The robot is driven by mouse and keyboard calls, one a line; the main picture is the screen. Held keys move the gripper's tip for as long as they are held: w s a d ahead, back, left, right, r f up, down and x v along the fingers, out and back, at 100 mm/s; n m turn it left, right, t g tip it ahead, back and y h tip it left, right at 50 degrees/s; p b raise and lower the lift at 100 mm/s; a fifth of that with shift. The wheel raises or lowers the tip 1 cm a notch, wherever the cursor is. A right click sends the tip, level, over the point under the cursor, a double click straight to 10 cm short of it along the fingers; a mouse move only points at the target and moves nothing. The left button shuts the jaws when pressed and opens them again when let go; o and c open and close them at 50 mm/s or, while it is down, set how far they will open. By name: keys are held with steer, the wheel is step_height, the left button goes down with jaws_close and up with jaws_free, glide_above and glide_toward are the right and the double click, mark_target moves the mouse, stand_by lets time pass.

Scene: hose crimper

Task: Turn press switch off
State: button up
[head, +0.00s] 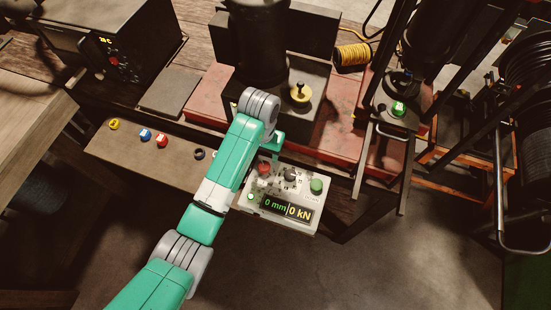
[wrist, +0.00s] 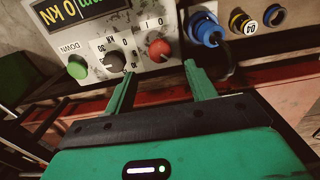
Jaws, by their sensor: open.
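The press control box (head: 247,200) is pale and worn, with a display reading 0 mm and 0 kN. It carries a red control (head: 264,168), a dark knob (head: 291,175) and a green button (head: 316,186). In the wrist view the panel appears upside down, with the red control (wrist: 159,50), the dark knob (wrist: 115,61) and the green DOWN button (wrist: 77,67). "I" and "O" marks show near the red control. My gripper (wrist: 160,70) is open and empty, its fingertips either side of the red control in that view. I cannot tell if they touch the panel.
The black press (head: 262,50) stands behind the box on a red base. A brown bench panel (head: 180,170) with several small coloured parts lies to the left. A stand with a green button (head: 398,108) is to the right. Bare floor lies in front.

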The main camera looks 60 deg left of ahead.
mark_target(264, 166)
step_height(264, 166, down, 8)
steer(key=shift+s+r+b, duration=0.1)
steer(key=shift+r+b, duration=0.1)
steer(key=shift+b, duration=0.1)
steer(key=c, duration=1)
